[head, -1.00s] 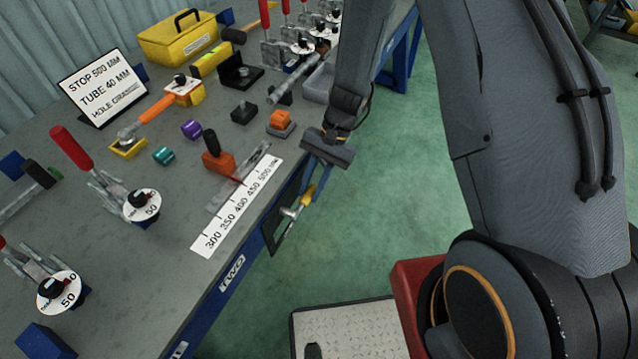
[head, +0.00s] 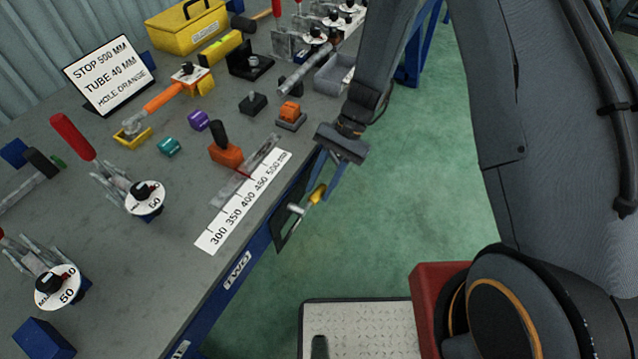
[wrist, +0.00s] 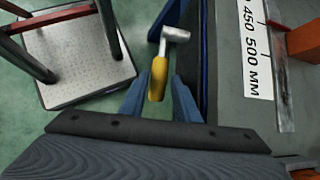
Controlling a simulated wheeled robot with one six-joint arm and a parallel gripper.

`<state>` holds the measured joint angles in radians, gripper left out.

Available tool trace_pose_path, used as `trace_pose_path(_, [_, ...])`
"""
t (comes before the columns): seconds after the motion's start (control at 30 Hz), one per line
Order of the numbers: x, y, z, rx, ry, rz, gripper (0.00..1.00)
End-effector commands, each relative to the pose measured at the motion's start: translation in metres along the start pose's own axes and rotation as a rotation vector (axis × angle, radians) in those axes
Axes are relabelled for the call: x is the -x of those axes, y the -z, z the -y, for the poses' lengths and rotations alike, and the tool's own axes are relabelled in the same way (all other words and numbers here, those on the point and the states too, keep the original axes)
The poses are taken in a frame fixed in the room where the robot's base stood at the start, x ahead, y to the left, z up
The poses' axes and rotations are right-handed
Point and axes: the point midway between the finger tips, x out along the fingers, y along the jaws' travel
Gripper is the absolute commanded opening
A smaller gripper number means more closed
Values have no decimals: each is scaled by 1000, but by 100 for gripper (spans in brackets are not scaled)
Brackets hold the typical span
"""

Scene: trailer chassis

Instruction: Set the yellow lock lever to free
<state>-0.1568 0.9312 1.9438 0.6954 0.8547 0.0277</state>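The yellow lock lever (head: 317,193) sticks out from a metal hub (head: 296,209) on the front side of the blue-edged workbench (head: 120,240), below the scale. In the wrist view the yellow lever (wrist: 158,79) points back toward my gripper, with its silver hub at the far end. My gripper (head: 328,186) is at the lever's outer end. In the wrist view its two blue fingers (wrist: 160,92) stand apart, one on each side of the yellow handle. A narrow gap shows beside the handle; contact is not clear. The lever's lock markings are not visible.
A white scale strip (head: 243,203) and an orange stop block with a black handle (head: 226,155) lie near the bench edge above the lever. A sign (head: 108,74) reads stop 500 mm. Green floor (head: 420,180) is clear right of the bench.

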Motion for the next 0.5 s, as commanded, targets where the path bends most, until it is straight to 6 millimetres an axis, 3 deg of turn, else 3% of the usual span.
trace_pose_path(0.5, [70,3,2,3,2,-3,29])
